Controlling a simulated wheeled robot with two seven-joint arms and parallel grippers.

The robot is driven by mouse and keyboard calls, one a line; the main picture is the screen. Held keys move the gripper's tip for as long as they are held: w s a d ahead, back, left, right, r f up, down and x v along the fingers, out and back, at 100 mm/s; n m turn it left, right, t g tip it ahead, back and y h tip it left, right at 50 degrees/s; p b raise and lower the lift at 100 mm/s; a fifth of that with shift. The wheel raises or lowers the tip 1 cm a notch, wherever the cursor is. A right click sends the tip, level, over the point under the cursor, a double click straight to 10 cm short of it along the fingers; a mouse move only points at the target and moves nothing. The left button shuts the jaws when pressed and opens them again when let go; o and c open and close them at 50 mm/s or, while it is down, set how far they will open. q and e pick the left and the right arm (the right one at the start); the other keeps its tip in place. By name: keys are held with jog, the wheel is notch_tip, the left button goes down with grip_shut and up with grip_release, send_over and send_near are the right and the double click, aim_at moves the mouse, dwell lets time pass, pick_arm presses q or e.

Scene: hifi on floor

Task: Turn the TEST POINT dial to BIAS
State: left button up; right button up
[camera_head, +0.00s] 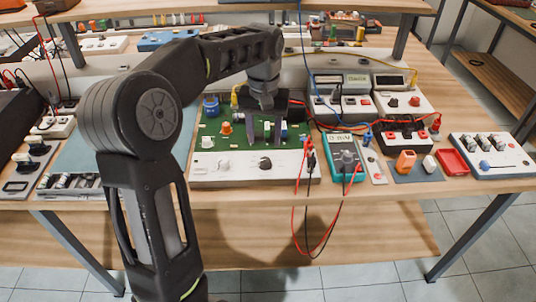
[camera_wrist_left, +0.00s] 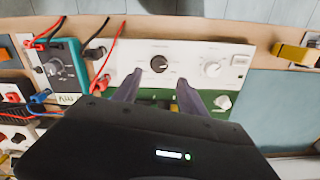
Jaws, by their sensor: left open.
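A white front panel (camera_head: 290,168) stands before a green circuit board (camera_head: 212,129) on the bench. The panel carries a black dial (camera_head: 265,163) and a white knob (camera_head: 223,165). In the wrist view the black dial (camera_wrist_left: 158,63) has a pale pointer mark and small print around it, too small to read; the white knob (camera_wrist_left: 211,69) is to its right. I cannot read which one is labelled TEST POINT. My left gripper (camera_head: 264,138) points down over the circuit board, behind the black dial. Its two fingers (camera_wrist_left: 160,82) are apart and empty, and do not touch the dial.
A teal multimeter (camera_head: 344,158) with red and black leads is right of the panel; the leads hang over the bench's front edge. White boxes (camera_head: 403,103) stand behind right. A blue-grey mat (camera_head: 85,150) lies left.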

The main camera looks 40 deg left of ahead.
aim_at(265, 160)
pick_arm(q)
jog(key=shift+w+f, duration=0.1)
jog(key=shift+f, duration=0.35)
notch_tip(265, 160, down, 7)
jog(key=shift+f, duration=0.1)
grip_shut()
dwell(0.5)
